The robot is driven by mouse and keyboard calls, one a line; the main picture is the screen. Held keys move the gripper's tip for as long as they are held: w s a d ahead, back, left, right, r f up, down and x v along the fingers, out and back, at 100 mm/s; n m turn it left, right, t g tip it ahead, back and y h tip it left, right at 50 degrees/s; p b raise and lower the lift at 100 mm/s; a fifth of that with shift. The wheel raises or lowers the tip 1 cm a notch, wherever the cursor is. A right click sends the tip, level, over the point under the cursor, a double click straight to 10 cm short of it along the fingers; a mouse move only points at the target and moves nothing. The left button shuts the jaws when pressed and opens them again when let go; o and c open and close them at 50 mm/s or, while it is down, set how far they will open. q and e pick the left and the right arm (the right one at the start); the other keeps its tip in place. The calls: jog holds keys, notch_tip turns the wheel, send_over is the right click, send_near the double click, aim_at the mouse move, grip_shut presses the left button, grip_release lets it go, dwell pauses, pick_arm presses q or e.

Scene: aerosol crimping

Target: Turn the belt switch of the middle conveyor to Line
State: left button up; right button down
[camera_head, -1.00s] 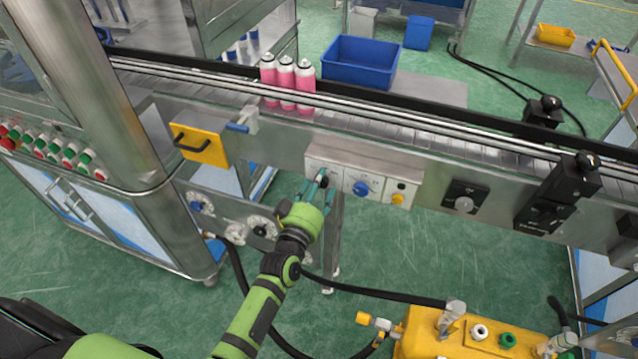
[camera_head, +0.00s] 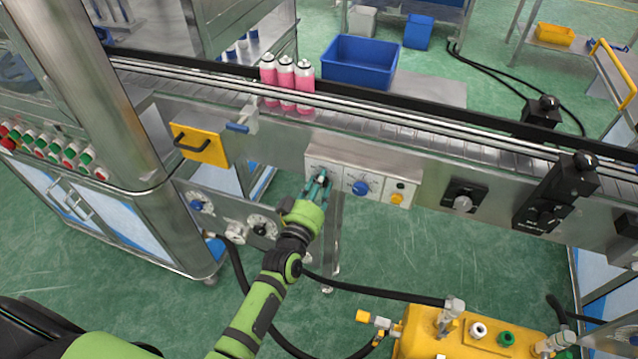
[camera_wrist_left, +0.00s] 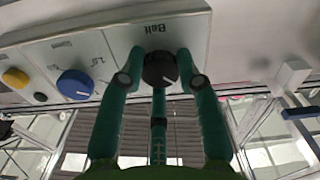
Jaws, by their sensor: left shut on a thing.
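The belt switch (camera_wrist_left: 160,69) is a black round knob with a white mark, under the upside-down word "Belt" in the left wrist view. In the head view the black knob (camera_head: 321,179) is partly hidden by the fingers, at the left of the control panel (camera_head: 364,158) on the middle conveyor. My left gripper (camera_wrist_left: 160,80) has its teal fingers on both sides of this knob, shut on it. It also shows in the head view (camera_head: 318,186), reaching up from below. I cannot read which position the switch points to. My right gripper is not in view.
A blue speed knob (camera_head: 360,188) and a yellow button (camera_head: 397,198) sit right of the switch. Several pink cans (camera_head: 287,82) stand on the conveyor belt (camera_head: 400,125). A yellow machine (camera_head: 440,335) stands on the floor below right.

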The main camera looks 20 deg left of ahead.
pick_arm(q)
jog(key=shift+w+r+m+p, duration=0.15)
jog(key=shift+m+p, duration=0.45)
jog(key=shift+m, duration=1.65)
jog(key=shift+r+m+p, duration=0.25)
jog(key=shift+m+p, duration=0.35)
jog(key=shift+m, duration=1.65)
jog(key=o, duration=1.1)
jog(key=shift+o, duration=0.2)
jog(key=shift+f, duration=0.1)
jog(key=shift+f, duration=0.1)
